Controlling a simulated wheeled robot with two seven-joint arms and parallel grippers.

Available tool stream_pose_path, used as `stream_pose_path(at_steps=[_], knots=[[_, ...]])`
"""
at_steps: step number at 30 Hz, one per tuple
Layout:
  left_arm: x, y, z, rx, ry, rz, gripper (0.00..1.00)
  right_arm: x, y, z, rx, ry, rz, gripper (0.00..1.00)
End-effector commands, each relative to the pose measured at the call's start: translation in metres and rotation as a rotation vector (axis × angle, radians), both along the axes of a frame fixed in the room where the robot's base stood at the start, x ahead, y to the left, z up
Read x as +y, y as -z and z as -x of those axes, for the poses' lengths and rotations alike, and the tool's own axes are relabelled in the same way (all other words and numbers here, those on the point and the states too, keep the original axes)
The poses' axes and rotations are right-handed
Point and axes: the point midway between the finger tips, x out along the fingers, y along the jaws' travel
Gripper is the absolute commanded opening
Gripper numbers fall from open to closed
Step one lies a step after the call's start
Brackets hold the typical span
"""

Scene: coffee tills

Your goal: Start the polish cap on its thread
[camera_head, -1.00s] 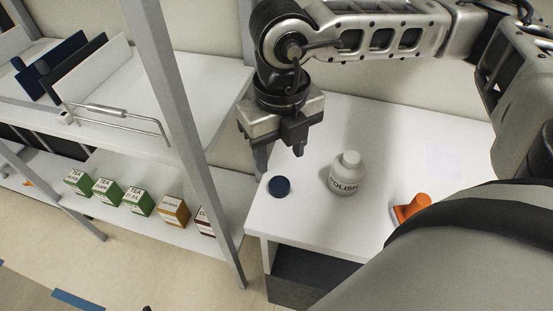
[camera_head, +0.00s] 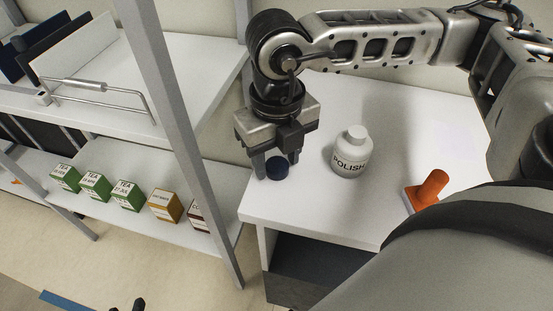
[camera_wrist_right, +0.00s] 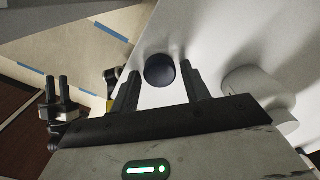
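The dark blue cap (camera_head: 277,170) lies on the white table near its left edge. It also shows in the right wrist view (camera_wrist_right: 160,70). My right gripper (camera_head: 276,163) is lowered over the cap, with one finger on each side. In the wrist view gaps show between the cap and both fingers, so it is open. The pale grey polish bottle (camera_head: 352,155), labelled POLISH, stands upright and uncapped to the right of the cap. Its side shows in the wrist view (camera_wrist_right: 252,88). My left gripper (camera_wrist_right: 58,88) is far off beyond the table edge, its two fingers apart and empty.
An orange-handled tool (camera_head: 428,190) rests on the table right of the bottle. A shelf unit (camera_head: 185,140) stands left, with several tea boxes (camera_head: 95,184) on its lower board. The white table (camera_head: 305,205) is clear around the cap and bottle.

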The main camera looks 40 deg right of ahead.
Motion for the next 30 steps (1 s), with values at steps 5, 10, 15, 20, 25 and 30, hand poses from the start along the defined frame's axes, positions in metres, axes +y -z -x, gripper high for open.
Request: stream_pose_path(at_steps=[5,10,15,20,25,30], knots=[[0.000,0.000,0.000,0.000,-0.001,-0.001,0.36,0.000,0.000,0.000,0.000,0.000,0.000,0.16],[0.001,0.001,0.000,-0.001,-0.001,-0.002,0.36,0.000,0.000,0.000,0.000,0.000,0.000,0.15],[0.001,-0.002,0.000,-0.001,-0.001,-0.003,0.36,0.000,-0.005,0.000,-0.001,0.000,-0.001,0.15],[0.001,-0.012,-0.001,-0.002,0.000,-0.003,0.36,0.000,-0.022,0.000,0.000,0.000,-0.001,0.14],[0.001,-0.022,-0.003,-0.008,0.000,-0.003,0.36,0.000,-0.040,0.000,-0.001,0.000,-0.001,0.14],[0.001,-0.022,-0.004,-0.011,0.000,-0.004,0.36,0.000,-0.040,0.000,0.001,0.000,0.000,0.14]])
